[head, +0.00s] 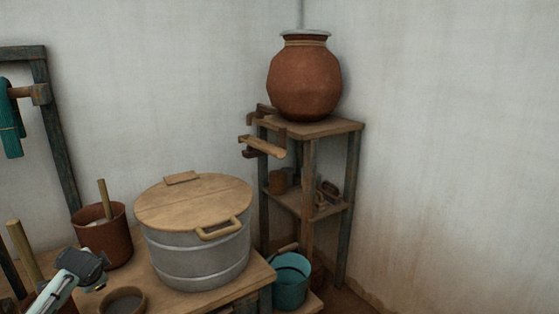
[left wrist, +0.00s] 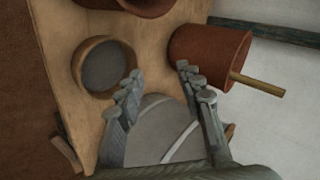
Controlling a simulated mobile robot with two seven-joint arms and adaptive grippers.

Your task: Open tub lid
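A round grey metal tub (head: 195,262) stands on the wooden table in the head view. Its flat wooden lid (head: 190,200) lies on top and looks closed. A loop handle (head: 219,229) is at the lid's front right edge, and a small wooden bar (head: 182,178) is at its back. My left gripper (head: 92,268) is low at the left, left of the tub and apart from the lid. In the left wrist view my left gripper (left wrist: 163,95) has its fingers spread with nothing held. A grey banded surface (left wrist: 160,125), apparently the tub's side, shows between them. My right gripper is out of view.
A red-brown bucket (head: 103,245) with a stick stands left of the tub. A small bowl (head: 122,302) sits in front, near my left gripper. A shelf stand (head: 345,190) with a clay pot (head: 305,80) and a teal bucket (head: 291,283) are at the right.

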